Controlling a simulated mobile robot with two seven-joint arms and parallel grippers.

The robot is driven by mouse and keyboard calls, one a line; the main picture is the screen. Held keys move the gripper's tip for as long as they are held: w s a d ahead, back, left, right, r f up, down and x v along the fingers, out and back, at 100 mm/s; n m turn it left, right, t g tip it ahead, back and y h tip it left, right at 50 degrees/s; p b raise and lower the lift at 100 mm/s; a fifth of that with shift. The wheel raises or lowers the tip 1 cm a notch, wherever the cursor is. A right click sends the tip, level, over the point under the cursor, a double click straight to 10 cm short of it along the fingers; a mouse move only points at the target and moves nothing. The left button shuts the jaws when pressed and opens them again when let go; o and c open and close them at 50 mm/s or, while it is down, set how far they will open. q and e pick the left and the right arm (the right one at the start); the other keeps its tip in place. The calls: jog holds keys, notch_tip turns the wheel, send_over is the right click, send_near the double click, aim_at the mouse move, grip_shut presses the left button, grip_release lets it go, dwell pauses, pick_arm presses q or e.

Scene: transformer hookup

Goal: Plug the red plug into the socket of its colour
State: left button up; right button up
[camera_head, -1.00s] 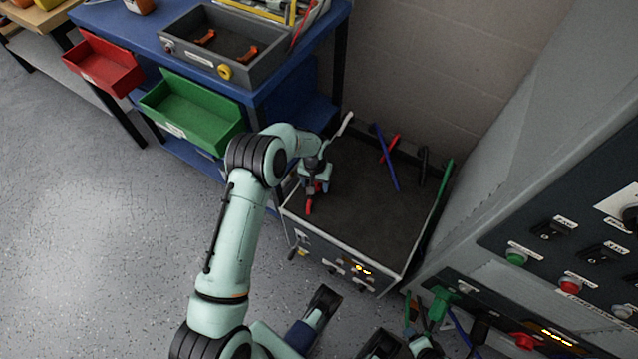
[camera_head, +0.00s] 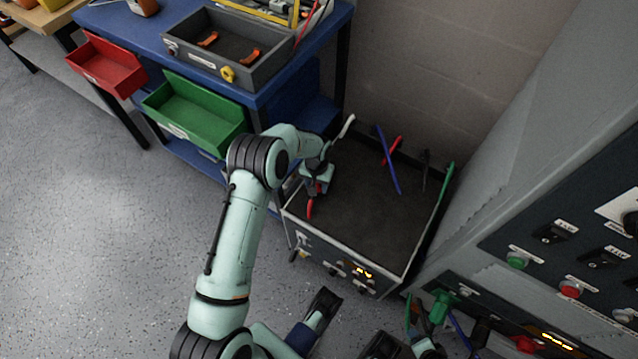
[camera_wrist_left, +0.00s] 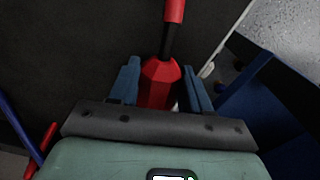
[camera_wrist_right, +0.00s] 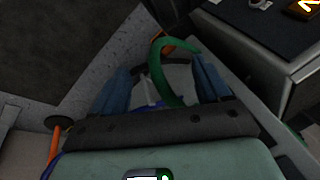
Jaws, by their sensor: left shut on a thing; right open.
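My left gripper (camera_head: 318,186) is shut on the red plug (camera_wrist_left: 158,84), over the left part of the dark-topped box. In the left wrist view the red body sits between the two blue fingers, with a black neck and a red length beyond it. In the head view its red end (camera_head: 310,208) shows below the fingers, close to the box's front edge. A red fitting (camera_head: 526,344) shows on the lower cabinet panel; I cannot tell its exact form. My right gripper (camera_wrist_right: 165,85) is open, with a green curved cable (camera_wrist_right: 160,70) showing between and beyond its fingers.
The dark-topped box (camera_head: 365,215) has blue, red, black and green cables along its back and right edges. A green fitting (camera_head: 441,304) is on the lower cabinet panel. A blue bench (camera_head: 270,95) with red (camera_head: 104,68) and green (camera_head: 190,112) bins stands left.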

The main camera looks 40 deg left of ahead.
pick_arm(q)
jog(key=shift+r+p, duration=1.05)
jog(key=shift+r, duration=1.35)
jog(key=shift+c, duration=0.7)
